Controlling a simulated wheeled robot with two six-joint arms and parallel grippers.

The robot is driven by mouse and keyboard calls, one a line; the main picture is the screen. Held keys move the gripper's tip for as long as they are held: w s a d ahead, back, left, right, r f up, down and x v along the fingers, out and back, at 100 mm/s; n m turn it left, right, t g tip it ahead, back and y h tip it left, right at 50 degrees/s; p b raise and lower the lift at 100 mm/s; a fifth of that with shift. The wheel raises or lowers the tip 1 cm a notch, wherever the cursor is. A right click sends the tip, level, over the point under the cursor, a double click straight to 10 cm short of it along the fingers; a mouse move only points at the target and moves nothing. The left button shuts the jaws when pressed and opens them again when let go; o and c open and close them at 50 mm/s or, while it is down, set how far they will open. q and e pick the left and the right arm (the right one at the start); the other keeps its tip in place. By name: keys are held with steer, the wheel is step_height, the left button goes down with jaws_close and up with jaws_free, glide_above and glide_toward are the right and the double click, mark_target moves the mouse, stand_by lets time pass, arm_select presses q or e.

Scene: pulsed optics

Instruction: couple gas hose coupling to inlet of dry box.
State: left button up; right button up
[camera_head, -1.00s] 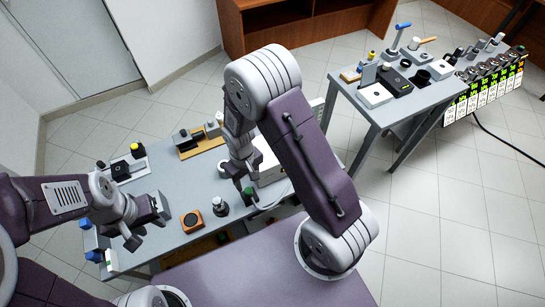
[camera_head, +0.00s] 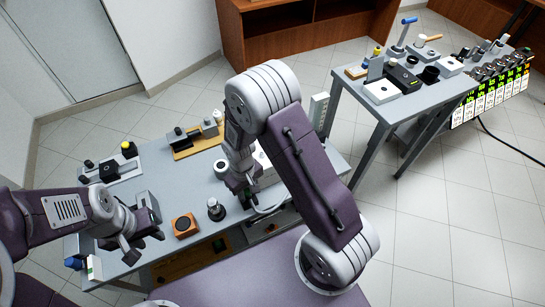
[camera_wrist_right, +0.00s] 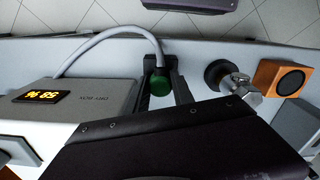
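The dry box (camera_wrist_right: 78,108) is a pale box with a lit display, at the left of the right wrist view. In the head view my right arm mostly covers it. A grey hose (camera_wrist_right: 98,40) arches from behind the box to a green coupling (camera_wrist_right: 160,86). The fingers of my right gripper (camera_wrist_right: 161,68) stand on both sides of the coupling; whether they press on it I cannot tell. In the head view the right gripper (camera_head: 243,190) is low over the table's front edge. My left gripper (camera_head: 143,238) is open and empty at the front left. I cannot make out the inlet.
A dark-based metal post (camera_head: 216,210) and an orange block (camera_head: 184,225) stand left of the right gripper. A wooden-based fixture (camera_head: 196,140) and a white plate with black parts (camera_head: 112,169) lie farther back. A second table (camera_head: 415,92) with equipment is at right.

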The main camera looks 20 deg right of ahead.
jaws_close()
steer(key=shift+r+p, duration=3.35)
steer(key=shift+f, duration=0.1)
